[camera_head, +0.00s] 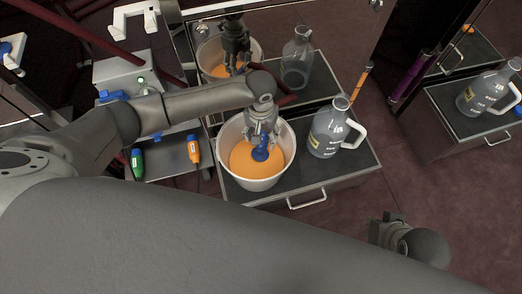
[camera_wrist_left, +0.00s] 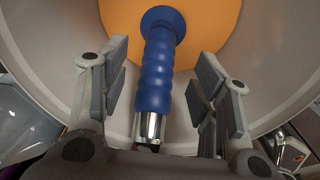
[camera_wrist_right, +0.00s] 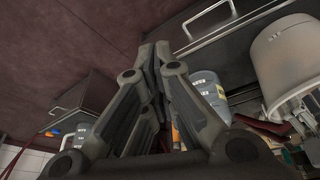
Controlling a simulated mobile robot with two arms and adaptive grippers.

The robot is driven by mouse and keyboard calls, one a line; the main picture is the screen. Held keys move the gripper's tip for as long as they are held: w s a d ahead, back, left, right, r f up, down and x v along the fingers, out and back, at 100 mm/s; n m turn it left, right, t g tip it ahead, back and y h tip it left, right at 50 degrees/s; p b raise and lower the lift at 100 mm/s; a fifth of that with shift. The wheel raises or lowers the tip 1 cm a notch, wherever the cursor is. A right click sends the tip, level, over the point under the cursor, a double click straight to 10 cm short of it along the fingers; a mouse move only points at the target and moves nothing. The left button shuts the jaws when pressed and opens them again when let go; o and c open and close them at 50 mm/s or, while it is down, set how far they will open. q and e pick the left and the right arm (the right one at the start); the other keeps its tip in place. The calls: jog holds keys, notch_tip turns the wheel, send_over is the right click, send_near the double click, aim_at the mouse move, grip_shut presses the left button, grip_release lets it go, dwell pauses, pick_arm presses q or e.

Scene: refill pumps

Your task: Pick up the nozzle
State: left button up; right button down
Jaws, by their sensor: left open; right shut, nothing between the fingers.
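The nozzle (camera_head: 261,154) is a blue ribbed piece with a silver collar. It stands in a white bucket (camera_head: 230,138) holding orange liquid (camera_head: 243,162). In the left wrist view the nozzle (camera_wrist_left: 157,75) points away into the bucket, its far flared end over the orange surface. My left gripper (camera_head: 262,138) is above the bucket. In its wrist view my left gripper (camera_wrist_left: 162,80) is open, with one finger on each side of the nozzle and a visible gap on both sides. My right gripper (camera_wrist_right: 155,50) is shut and empty, away from the bucket.
The bucket shares a dark-topped cabinet (camera_head: 350,167) with a clear jug (camera_head: 327,128). A grey pump box (camera_head: 122,74), a green nozzle (camera_head: 137,163) and an orange nozzle (camera_head: 194,150) are to the left. Mirrors behind repeat the scene.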

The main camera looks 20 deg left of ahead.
pick_arm(q)
jog(key=f, duration=0.1)
jog(key=f+b, duration=0.1)
jog(key=f, duration=0.1)
jog(key=f+b, duration=0.1)
jog(key=shift+w+f, duration=0.25)
jog(key=shift+f, duration=0.2)
pick_arm(e)
jog(key=w+a+r+t+y, duration=0.1)
jog(key=w+a+r+t, duration=0.1)
jog(key=w, duration=0.3)
jog(key=w+a+r+t, duration=0.1)
jog(key=w+r+t, duration=0.2)
jog(key=w, duration=0.3)
jog(key=shift+w+a+r+t+y, duration=0.15)
jog(key=shift+w+a+t+y, duration=0.2)
jog(key=shift+t, duration=0.55)
pick_arm(q)
grip_shut()
pick_arm(e)
jog(key=shift+s, duration=0.15)
